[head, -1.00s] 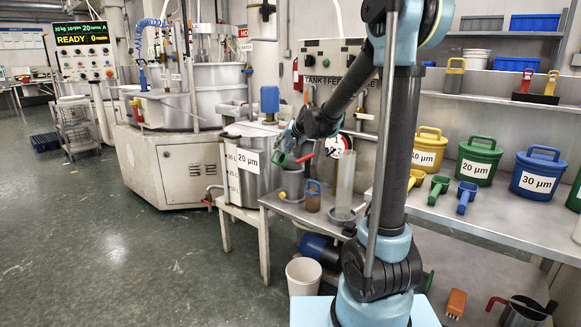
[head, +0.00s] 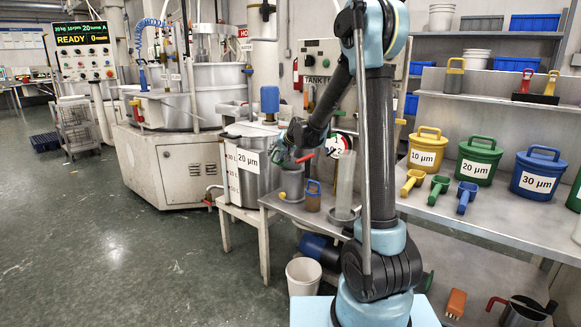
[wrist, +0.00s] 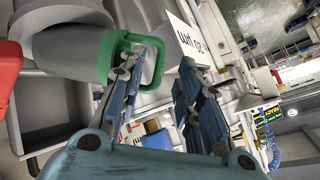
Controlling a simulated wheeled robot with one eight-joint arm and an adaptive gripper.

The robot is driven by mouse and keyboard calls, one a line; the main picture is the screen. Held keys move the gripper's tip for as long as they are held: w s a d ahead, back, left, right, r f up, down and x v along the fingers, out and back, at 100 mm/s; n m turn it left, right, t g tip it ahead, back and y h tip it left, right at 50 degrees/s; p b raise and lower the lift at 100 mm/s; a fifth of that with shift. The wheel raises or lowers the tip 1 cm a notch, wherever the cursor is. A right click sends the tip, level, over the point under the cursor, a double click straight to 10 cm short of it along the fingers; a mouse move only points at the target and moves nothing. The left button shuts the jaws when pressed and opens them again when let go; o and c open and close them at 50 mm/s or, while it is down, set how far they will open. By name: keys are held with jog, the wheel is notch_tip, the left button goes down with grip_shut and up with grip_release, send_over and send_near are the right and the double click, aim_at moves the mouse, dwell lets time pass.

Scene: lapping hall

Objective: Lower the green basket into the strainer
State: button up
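The green basket (head: 281,157) shows as a small patch of green beside my fingers in the head view. It is at the mouth of a grey cup-like vessel (head: 292,182), likely the strainer, on the metal bench. I cannot tell how deep it sits. In the wrist view its green loop handle (wrist: 160,62) stands at the end of a grey cylinder (wrist: 72,50). My gripper (wrist: 158,60) has its fingers apart. The left finger overlaps the loop, and one side of the loop lies between the fingers. My gripper (head: 290,154) hides part of the basket.
A steel pot labelled 20 µm (head: 262,185) stands left of the vessel. A clear cylinder (head: 345,185) and an amber jar (head: 313,197) stand to its right. A red handle (head: 305,157) is close to my gripper. Labelled pails (head: 480,160) stand on the right bench.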

aim_at(274, 154)
jog(key=shift+x, duration=1.75)
jog(key=shift+w+d, duration=0.1)
grip_shut()
